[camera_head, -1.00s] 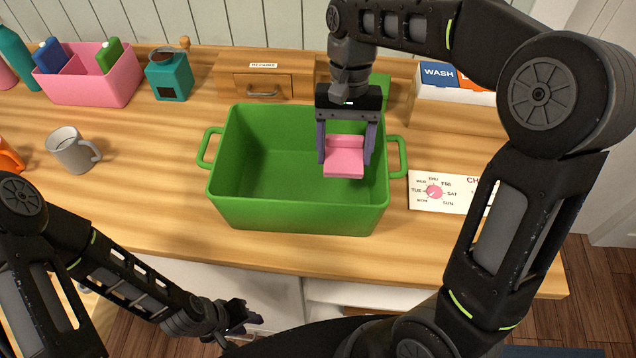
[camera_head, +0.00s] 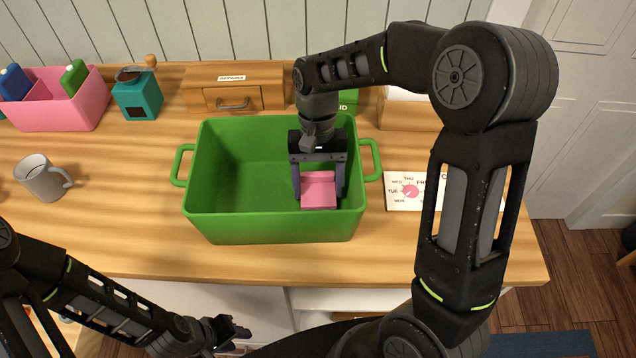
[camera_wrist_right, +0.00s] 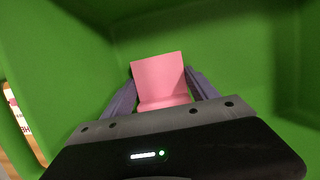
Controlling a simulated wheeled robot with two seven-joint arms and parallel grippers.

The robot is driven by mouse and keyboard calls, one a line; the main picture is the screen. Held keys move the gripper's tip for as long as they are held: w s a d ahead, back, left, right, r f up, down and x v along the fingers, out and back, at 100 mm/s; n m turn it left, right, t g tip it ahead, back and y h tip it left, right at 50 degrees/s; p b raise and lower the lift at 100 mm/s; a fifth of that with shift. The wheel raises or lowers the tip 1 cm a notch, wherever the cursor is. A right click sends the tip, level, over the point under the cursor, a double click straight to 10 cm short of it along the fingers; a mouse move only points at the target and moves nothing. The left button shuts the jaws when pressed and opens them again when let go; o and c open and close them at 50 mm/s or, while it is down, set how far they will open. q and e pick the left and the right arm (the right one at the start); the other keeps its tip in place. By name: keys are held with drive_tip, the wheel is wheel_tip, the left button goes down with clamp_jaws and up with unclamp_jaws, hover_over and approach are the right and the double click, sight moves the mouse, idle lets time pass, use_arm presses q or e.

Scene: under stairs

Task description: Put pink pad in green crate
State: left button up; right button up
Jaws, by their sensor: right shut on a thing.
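The green crate (camera_head: 270,231) stands on the wooden counter, open at the top. The pink pad (camera_head: 319,191) is between the fingers of my right gripper (camera_head: 318,186), which is shut on it. Gripper and pad are inside the crate's opening, toward its right side. In the right wrist view the pink pad (camera_wrist_right: 160,80) sits between the two purple fingers, with green crate walls around it. I cannot tell whether the pad touches the crate floor. My left gripper (camera_head: 238,334) is low, in front of the counter, and seems empty; its finger opening is unclear.
A pink divided box (camera_head: 88,108), a teal grinder (camera_head: 138,98) and a grey mug (camera_head: 42,178) stand to the left. A wooden drawer box (camera_head: 233,88) is behind the crate. A white chart card (camera_head: 404,203) lies right of the crate. The counter's front strip is clear.

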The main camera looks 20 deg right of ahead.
drive_tip(key=shift+f, duration=0.2)
drive_tip(key=o, duration=1.2)
